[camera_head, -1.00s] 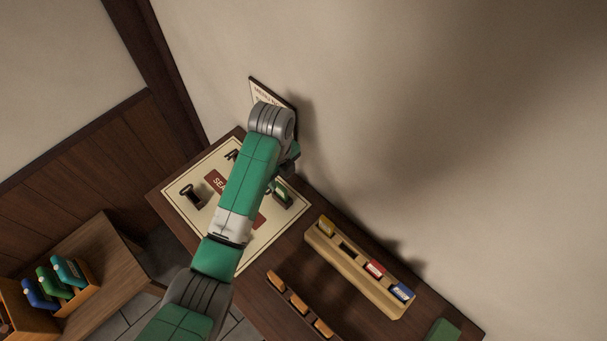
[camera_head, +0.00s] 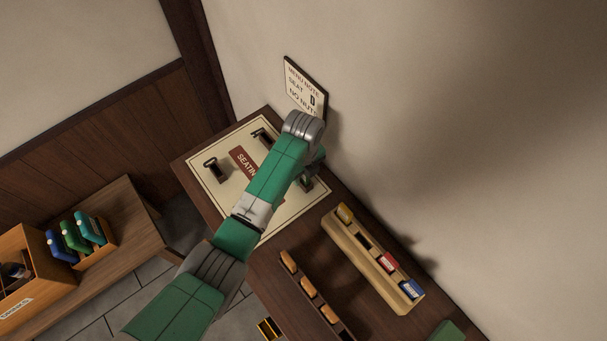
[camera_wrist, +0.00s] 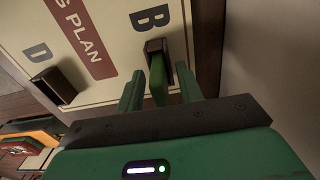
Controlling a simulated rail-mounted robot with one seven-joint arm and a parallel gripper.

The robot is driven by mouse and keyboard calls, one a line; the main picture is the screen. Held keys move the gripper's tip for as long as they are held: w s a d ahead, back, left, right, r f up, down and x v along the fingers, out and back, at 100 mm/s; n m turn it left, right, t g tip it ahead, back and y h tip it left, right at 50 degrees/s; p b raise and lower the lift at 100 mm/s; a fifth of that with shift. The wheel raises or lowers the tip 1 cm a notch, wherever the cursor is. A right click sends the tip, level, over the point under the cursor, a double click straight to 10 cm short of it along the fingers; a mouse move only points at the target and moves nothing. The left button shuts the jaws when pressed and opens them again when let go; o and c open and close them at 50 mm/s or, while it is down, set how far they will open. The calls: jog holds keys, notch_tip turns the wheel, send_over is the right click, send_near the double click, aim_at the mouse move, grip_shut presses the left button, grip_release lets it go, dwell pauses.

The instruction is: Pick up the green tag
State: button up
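The green tag (camera_wrist: 158,82) stands in a dark holder (camera_wrist: 155,45) beside the letter B on the cream seating plan board (camera_wrist: 110,30), in the wrist view. My gripper (camera_wrist: 160,85) is open, with one green finger on each side of the tag and a visible gap on both sides. In the head view my gripper (camera_head: 310,172) is over the right part of the board (camera_head: 228,199), and the arm hides much of the tag there.
A wooden rack (camera_head: 352,250) holds yellow, red and blue tags with one empty slot. A tray (camera_head: 318,304) of brown pieces lies nearby. The wall with a menu note (camera_head: 300,85) is close behind. Another dark holder (camera_head: 215,170) stands on the board.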

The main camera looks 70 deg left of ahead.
grip_shut()
jog(key=shift+r, duration=0.15)
